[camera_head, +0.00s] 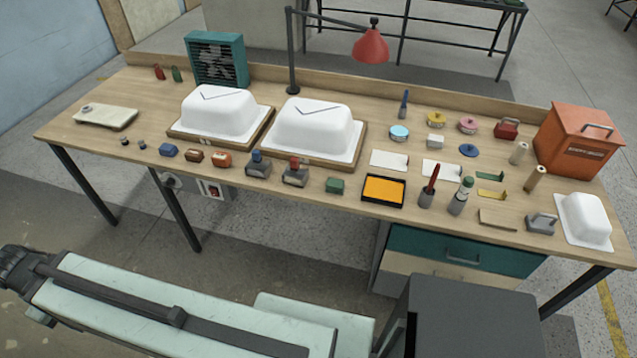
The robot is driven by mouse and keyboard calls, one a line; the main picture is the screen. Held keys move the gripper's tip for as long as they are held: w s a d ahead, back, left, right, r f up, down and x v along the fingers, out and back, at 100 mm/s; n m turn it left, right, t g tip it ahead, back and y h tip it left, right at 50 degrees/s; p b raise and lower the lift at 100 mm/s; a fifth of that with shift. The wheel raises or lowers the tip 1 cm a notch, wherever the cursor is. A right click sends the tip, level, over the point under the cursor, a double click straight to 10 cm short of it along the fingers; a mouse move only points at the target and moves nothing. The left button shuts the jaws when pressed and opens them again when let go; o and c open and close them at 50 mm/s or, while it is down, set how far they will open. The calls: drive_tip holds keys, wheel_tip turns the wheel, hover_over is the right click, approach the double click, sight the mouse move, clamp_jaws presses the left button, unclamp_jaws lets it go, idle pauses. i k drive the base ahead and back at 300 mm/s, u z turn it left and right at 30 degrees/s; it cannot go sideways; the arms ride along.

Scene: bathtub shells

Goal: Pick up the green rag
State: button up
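A small dark green block-like piece (335,186) lies near the front edge of the workbench, left of the black tray with an orange inside. It looks like the green rag, folded, but it is too small to be sure of cloth. Nothing touches it. My arm lies across the lower left, well in front of the bench, with a dark joint at its far left end. No gripper fingers can be made out.
The wooden workbench (285,186) holds two large white tub shells (222,110) (312,128). Around the green piece are a red-topped grey tool (295,172), the black-rimmed orange tray (384,190) and a red-handled tool (429,188). An orange bin (580,143) stands at right.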

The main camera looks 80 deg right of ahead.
sight(333, 186)
drive_tip(key=z, duration=0.45)
drive_tip(key=i, duration=1)
drive_tip(key=z, duration=0.95)
drive_tip(key=k, duration=0.8)
drive_tip(key=z, duration=0.1)
drive_tip(key=i, duration=0.9)
drive_tip(key=u, duration=0.1)
